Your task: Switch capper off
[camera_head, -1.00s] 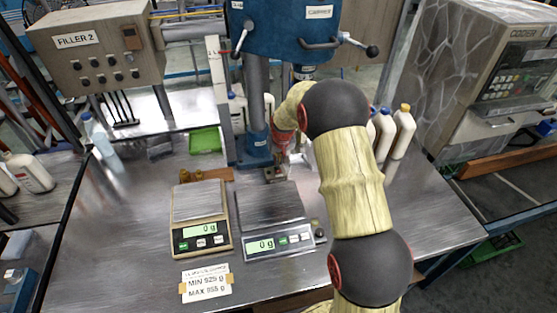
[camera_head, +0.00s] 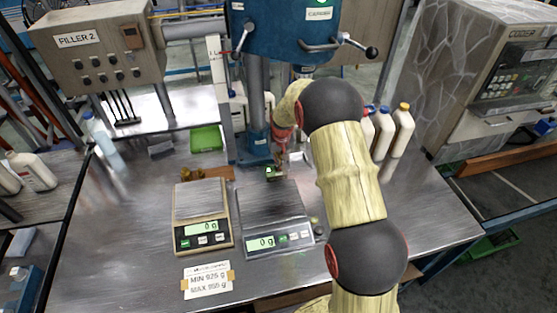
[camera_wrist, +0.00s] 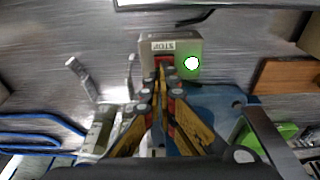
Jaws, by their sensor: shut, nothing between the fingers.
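The capper (camera_head: 285,30) is the blue machine at the top centre of the head view, with handles on its front and a grey post. A small beige switch box (camera_wrist: 190,48) shows at the top centre of the wrist view. It bears a STOP label (camera_wrist: 163,46), a red button (camera_wrist: 164,61) and a lit green button (camera_wrist: 191,63). In the head view the switch box (camera_head: 273,173) sits at the capper's base, behind the right scale. My gripper (camera_wrist: 163,82) is shut and empty, its fingertips just at the red button; contact is unclear.
Two scales, left (camera_head: 202,216) and right (camera_head: 272,220), stand in front of the switch box, both reading 0 g. White bottles (camera_head: 403,130) stand to the right of my arm. A green tray (camera_head: 205,138) lies at left. The table is clear at the front right.

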